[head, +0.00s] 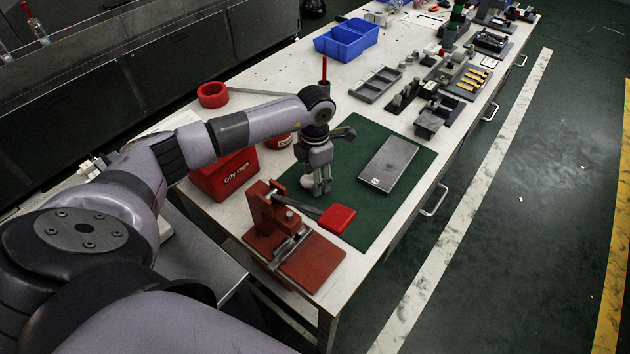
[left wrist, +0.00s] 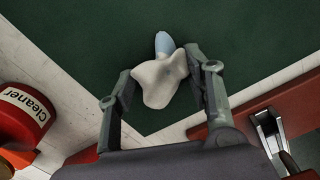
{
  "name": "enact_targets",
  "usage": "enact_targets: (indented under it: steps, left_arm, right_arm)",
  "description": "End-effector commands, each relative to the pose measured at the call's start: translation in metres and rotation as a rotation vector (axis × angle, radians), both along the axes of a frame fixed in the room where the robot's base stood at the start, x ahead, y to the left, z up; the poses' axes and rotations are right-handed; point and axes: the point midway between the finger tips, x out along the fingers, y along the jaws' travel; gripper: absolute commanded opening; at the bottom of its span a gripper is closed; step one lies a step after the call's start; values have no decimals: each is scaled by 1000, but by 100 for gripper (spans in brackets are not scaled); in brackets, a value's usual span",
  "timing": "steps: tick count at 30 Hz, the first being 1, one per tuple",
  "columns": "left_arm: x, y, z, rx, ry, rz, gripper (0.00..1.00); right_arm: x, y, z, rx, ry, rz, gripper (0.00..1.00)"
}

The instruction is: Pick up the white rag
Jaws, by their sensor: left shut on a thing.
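The white rag (left wrist: 158,84) is a small crumpled off-white piece between the two fingers of my left gripper (left wrist: 160,75) in the left wrist view. In the head view a bit of the rag (head: 307,182) shows beside the fingers of my left gripper (head: 320,188), which points down over the near left part of the green mat (head: 361,204). The gripper is shut on the rag. Whether the rag still touches the mat is hard to tell. A pale blue rounded thing (left wrist: 164,43) shows just beyond the rag. My right gripper is not in view.
A red press-like tool (head: 283,242) with a red-ended handle stands close in front. A red box (head: 224,174) and a red cleaner container (left wrist: 22,115) are to the left. A flat grey plate (head: 388,163) lies on the mat. Fixtures and blue bins (head: 346,40) stand farther back.

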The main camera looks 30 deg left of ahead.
Motion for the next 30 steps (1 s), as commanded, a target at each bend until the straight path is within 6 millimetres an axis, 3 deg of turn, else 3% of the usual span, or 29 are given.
enact_targets:
  steps: [8, 14, 30]
  left_arm:
    - [1, 0, 4, 0, -2, 0, 24]
    - [1, 0, 26, 0, -5, -1, 24]
    - [1, 0, 166, 0, -6, 1, 24]
  right_arm:
    - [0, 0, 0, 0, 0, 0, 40]
    - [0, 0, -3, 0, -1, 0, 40]
    - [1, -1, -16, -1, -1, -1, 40]
